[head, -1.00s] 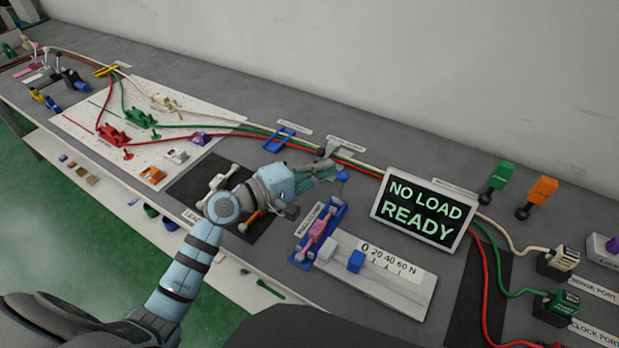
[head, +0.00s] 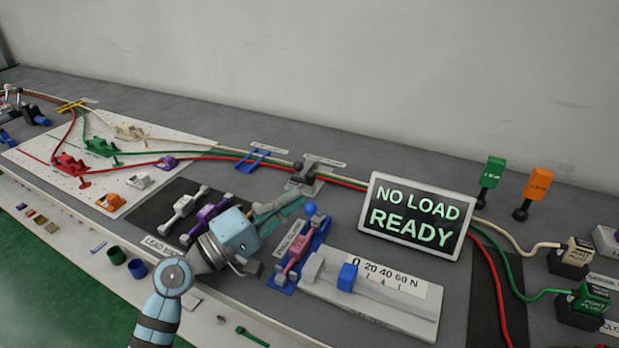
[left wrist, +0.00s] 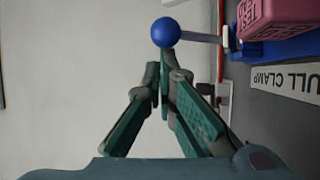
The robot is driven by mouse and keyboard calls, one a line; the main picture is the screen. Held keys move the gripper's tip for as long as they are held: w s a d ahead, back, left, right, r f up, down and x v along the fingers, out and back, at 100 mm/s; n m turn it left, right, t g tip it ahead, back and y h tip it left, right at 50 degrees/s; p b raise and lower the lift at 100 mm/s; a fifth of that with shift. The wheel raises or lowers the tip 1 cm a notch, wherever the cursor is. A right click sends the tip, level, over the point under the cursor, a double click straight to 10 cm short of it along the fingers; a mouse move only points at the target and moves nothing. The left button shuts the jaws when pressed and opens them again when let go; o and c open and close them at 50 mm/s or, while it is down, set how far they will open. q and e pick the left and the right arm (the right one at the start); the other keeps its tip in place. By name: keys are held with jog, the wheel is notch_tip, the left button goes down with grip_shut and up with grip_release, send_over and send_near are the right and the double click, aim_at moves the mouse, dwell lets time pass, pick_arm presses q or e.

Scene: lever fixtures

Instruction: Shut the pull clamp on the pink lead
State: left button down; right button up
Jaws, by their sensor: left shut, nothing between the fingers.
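The pull clamp is a blue fixture (head: 281,283) on the bench, with a lever ending in a round blue knob (head: 310,208). The pink lead (head: 295,253) lies in it, lengthwise along the blue base. My left gripper (head: 298,201) is shut and empty, its fingertips beside the knob at its left. In the left wrist view the knob (left wrist: 165,32) is just beyond the closed fingertips (left wrist: 164,68), and the pink lead (left wrist: 270,18) is at the upper right. Whether fingertips and knob touch, I cannot tell. My right gripper is not in view.
A grey slider with a blue block (head: 348,276) and force scale lies right of the clamp. The "NO LOAD READY" screen (head: 416,216) stands behind it. The lead rack (head: 160,222), with white and purple leads, is to the left. Cables run behind, through a grey clamp (head: 304,178).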

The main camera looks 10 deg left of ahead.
pick_arm(q)
jog(key=shift+r, duration=0.3)
notch_tip(320, 180, up, 10)
jog(key=shift+f, duration=0.25)
